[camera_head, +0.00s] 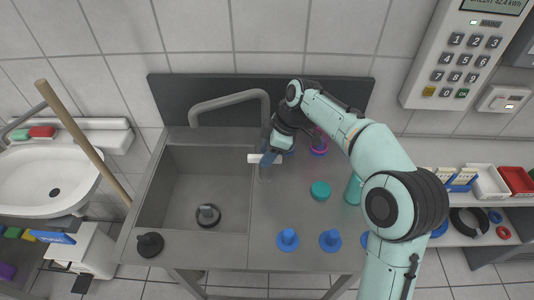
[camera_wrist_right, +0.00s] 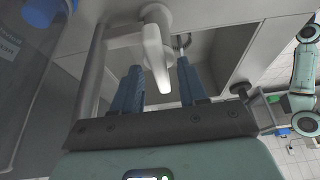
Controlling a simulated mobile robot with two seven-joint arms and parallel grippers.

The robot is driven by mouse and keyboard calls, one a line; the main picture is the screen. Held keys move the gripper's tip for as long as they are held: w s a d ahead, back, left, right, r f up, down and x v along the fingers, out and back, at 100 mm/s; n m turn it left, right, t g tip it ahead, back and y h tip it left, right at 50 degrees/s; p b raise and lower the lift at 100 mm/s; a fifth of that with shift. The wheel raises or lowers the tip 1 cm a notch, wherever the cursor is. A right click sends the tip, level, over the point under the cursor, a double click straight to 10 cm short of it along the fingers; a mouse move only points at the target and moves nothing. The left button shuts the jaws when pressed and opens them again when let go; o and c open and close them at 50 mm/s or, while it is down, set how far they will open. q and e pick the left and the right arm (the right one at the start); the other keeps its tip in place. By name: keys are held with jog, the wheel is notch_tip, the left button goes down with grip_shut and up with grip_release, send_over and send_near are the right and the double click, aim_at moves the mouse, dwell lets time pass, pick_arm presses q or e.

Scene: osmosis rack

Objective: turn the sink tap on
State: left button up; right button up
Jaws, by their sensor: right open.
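The grey sink tap (camera_head: 230,100) curves over the back of the steel sink (camera_head: 180,185). Its white lever (camera_head: 254,158) points left beside my right gripper (camera_head: 267,163). In the right wrist view, the lever (camera_wrist_right: 156,58) reaches in between the two blue fingers of my right gripper (camera_wrist_right: 163,85). The fingers are apart, with a visible gap on each side of the lever. My right arm hides the tap's base in the head view. My left gripper (camera_wrist_right: 277,115) seems to show small at the right of the wrist view; its jaws are too small to judge.
A black plug (camera_head: 208,215) lies in the basin and another black plug (camera_head: 150,245) on the front left corner. Blue stoppers (camera_head: 288,239) and a teal cap (camera_head: 320,190) stand on the counter at right. A wooden pole (camera_head: 85,143) leans at left.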

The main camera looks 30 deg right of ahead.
jog(key=shift+f, duration=0.1)
jog(key=c, duration=0.7)
jog(key=shift+m, duration=0.3)
jog(key=m+t+h+b, duration=0.1)
jog(key=m, duration=0.1)
jog(key=shift+a+m, duration=0.15)
jog(key=shift+m, duration=0.25)
jog(key=shift+s+a+m+t+h, duration=0.15)
jog(key=shift+m+h, duration=0.3)
jog(key=shift+m, duration=0.75)
jog(key=shift+w+d+m+t+h, duration=0.1)
jog(key=shift+m+t+h, duration=0.25)
jog(key=shift+m, duration=0.85)
